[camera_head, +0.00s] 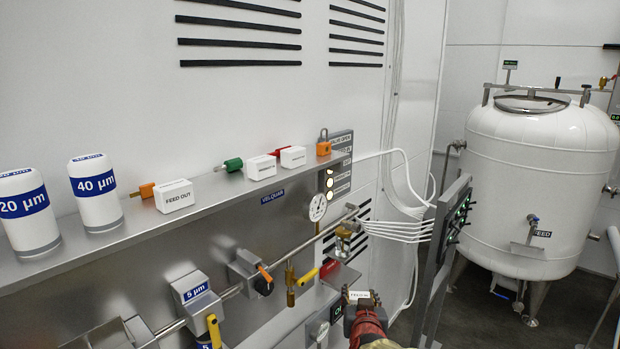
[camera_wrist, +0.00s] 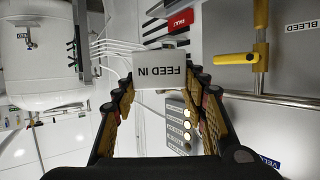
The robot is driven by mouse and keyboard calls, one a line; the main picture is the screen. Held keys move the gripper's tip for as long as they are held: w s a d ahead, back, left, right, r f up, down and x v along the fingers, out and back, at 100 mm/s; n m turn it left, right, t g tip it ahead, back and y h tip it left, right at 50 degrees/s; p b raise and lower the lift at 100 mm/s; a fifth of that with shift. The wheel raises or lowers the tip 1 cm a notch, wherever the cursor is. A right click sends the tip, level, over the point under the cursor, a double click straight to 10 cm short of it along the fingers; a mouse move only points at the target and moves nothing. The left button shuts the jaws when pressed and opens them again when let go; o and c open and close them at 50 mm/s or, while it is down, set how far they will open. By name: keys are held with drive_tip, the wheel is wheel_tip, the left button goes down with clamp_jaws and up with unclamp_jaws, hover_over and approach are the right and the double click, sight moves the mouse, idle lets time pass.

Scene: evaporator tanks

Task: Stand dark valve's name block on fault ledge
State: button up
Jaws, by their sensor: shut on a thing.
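My gripper (camera_head: 363,298) is shut on a white name block (camera_head: 359,295), low and right of the filter panel in the head view. In the wrist view the block (camera_wrist: 162,69) sits between the fingertips and reads "FEED IN", upside down in the picture. A red "FAULT" sign (camera_wrist: 179,19) shows beyond the block in the wrist view, and the red sign (camera_head: 328,268) also shows left of my gripper in the head view, by a grey ledge (camera_head: 308,304). The lamp panel (camera_head: 340,165) has several labels and lit lamps; its small label text is hard to read.
A "FEED OUT" block (camera_head: 174,196) and two other white blocks stand on the upper shelf (camera_head: 140,218), along with white filter housings (camera_head: 97,195). Yellow-handled valves (camera_head: 303,277) and pipes jut from the panel. A dark-framed stand (camera_head: 440,255) is close right of my gripper.

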drive_tip(key=s+d+f+m+h+b, duration=0.1)
drive_tip(key=s+d+f+b, duration=0.1)
drive_tip(key=f, duration=0.5)
drive_tip(key=s+d+f+m+h+b, duration=0.1)
drive_tip(key=d+f, duration=0.3)
drive_tip(key=f, duration=0.4)
drive_tip(key=shift+s+g+h+b, duration=0.3)
drive_tip(key=shift+s+h+b, duration=0.1)
drive_tip(key=shift+s+b, duration=0.3)
drive_tip(key=shift+f, duration=0.15)
